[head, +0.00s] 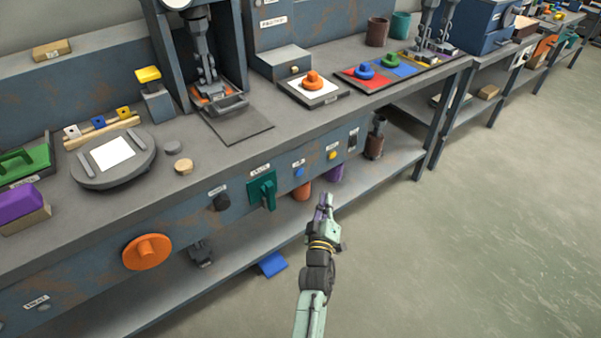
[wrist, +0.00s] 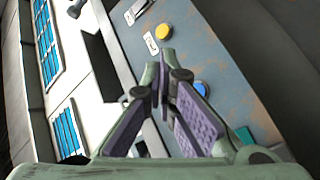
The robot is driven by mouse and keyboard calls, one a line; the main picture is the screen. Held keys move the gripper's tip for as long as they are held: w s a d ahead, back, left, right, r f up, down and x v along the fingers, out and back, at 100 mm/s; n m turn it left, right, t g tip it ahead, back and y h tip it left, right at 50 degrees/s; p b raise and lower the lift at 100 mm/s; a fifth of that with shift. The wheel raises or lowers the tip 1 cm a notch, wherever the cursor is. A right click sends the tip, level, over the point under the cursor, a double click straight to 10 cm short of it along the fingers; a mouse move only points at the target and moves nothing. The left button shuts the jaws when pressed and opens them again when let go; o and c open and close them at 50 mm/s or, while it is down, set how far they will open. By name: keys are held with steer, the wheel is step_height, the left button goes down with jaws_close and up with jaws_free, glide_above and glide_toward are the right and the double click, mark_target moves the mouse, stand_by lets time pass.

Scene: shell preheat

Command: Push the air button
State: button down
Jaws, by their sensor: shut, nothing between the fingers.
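The bench's front panel (head: 316,160) carries a round blue button (head: 299,172) and a round yellow button (head: 333,155), each with a small white label above it. I cannot read the labels, so I cannot tell which is the air button. My gripper (head: 325,200) is shut and empty, in front of the panel and below the two buttons in the head view. In the wrist view the yellow button (wrist: 164,32) lies beyond my gripper's tips (wrist: 163,78), and the blue button (wrist: 201,88) lies to their right. My gripper appears apart from both.
A green rotary handle (head: 264,190), a black knob (head: 222,201) and an orange wheel (head: 147,252) stand out from the panel to the left. A dark switch (head: 352,140) is right of the yellow button. The floor (head: 470,220) is open on the right.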

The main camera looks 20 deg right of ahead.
mark_target(299, 172)
steer(key=w+a+b, duration=0.3)
steer(key=w+b, duration=0.5)
steer(key=b, duration=0.3)
steer(key=shift+w, duration=0.15)
stand_by(1.2)
steer(key=shift+w+a+b, duration=0.1)
steer(key=shift+w+b, duration=0.25)
steer(key=shift+b, duration=0.05)
steer(key=shift+w+a+b, duration=0.2)
steer(key=shift+w+b, duration=0.2)
steer(key=shift+w, duration=0.05)
stand_by(0.5)
steer(key=shift+s, duration=0.1)
steer(key=shift+s+d+p, duration=0.3)
steer(key=shift+s+p, duration=0.45)
